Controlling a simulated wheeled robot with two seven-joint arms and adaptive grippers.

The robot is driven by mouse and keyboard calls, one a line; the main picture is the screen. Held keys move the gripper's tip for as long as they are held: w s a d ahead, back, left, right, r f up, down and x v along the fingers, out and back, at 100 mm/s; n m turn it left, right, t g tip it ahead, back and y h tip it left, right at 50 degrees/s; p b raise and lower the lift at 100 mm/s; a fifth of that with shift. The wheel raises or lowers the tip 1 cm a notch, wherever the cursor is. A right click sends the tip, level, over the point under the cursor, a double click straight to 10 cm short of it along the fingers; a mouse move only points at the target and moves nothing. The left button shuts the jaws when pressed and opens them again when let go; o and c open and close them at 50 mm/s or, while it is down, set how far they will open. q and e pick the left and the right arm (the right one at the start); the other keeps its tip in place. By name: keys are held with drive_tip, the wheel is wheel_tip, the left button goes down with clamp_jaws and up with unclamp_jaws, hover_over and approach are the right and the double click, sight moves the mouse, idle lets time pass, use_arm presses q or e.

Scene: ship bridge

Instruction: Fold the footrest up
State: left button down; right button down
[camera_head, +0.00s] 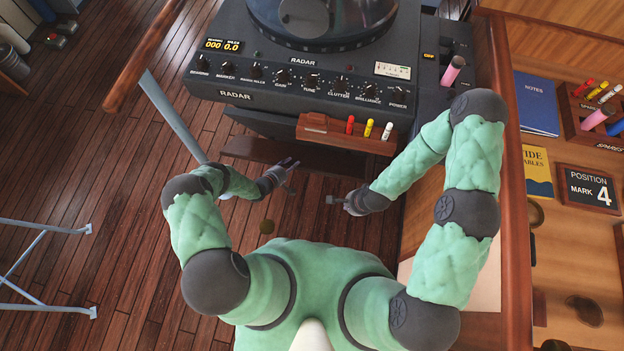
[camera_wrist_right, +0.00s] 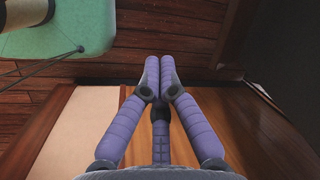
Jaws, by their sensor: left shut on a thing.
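The footrest (camera_head: 245,150) looks like a dark reddish-brown board low under the radar console in the head view. It sticks out toward me, and its angle is hard to judge. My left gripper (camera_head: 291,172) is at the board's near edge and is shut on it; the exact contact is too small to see. My right gripper (camera_head: 333,200) is to the right of the left one, apart from the board. In the right wrist view its fingertips (camera_wrist_right: 158,92) meet with nothing between them.
The radar console (camera_head: 300,75) stands above the board, with a wooden pen holder (camera_head: 330,130) on its front. A wooden desk side (camera_head: 518,200) bounds the right. A grey bar (camera_head: 172,115) and a metal frame (camera_head: 40,262) are at left. Open plank floor (camera_head: 110,200) lies between.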

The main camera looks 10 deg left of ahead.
use_arm(q)
drive_tip(key=shift+w+a+r, duration=0.2)
drive_tip(key=shift+w+r, duration=0.15)
drive_tip(key=shift+w, duration=0.1)
use_arm(e)
drive_tip(key=w+a+f+m+t+h, duration=0.2)
drive_tip(key=w+a+f+m+t, duration=0.15)
drive_tip(key=a+f+m, duration=0.7)
drive_tip(key=w+a+f+m+t+h, duration=0.15)
drive_tip(key=w+a+f+m, duration=0.3)
drive_tip(key=m, duration=1.15)
drive_tip(key=x, duration=0.9)
drive_tip(key=shift+w+a+r, duration=0.1)
drive_tip(key=shift+w+r, duration=0.4)
drive_tip(key=shift+r, duration=0.25)
drive_tip(key=shift+w+a+r, duration=0.1)
drive_tip(key=shift+w+r, duration=0.35)
drive_tip(key=shift+r, duration=0.35)
drive_tip(key=shift+w+r, duration=0.65)
drive_tip(key=shift+r, duration=0.2)
use_arm(q)
drive_tip(key=shift+f, duration=0.1)
